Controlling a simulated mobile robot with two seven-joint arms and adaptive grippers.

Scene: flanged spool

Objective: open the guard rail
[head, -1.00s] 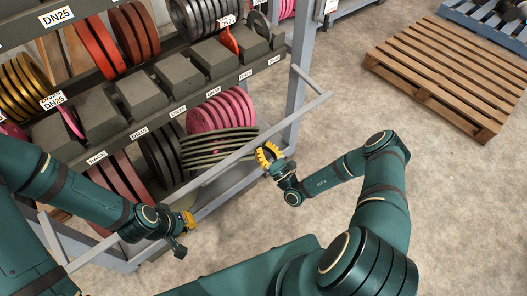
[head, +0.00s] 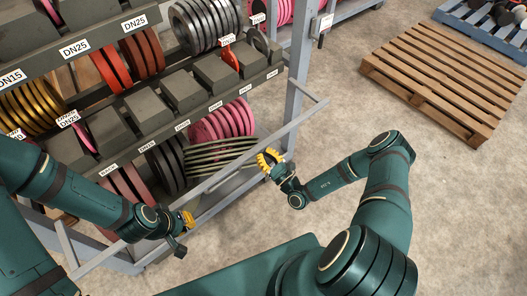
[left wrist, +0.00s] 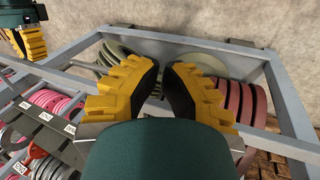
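The guard rail (head: 230,169) is a grey bar running diagonally across the lower front of the rack, its right end sticking out past the upright. My right gripper (head: 268,158) is just right of the rail, its yellow fingers close to it. They look open and empty; whether they touch the rail I cannot tell. The right gripper also shows in the left wrist view (left wrist: 24,42). My left gripper (head: 187,220) is near the rail's lower left part. In the left wrist view its two yellow fingers (left wrist: 163,75) stand apart with nothing between them.
The rack (head: 180,100) holds several coloured flanges behind the rail, including pink discs (head: 222,120) and olive discs (head: 222,155). A grey upright (head: 299,60) stands near the rail's right end. A wooden pallet (head: 445,85) lies at upper right. The floor between is clear.

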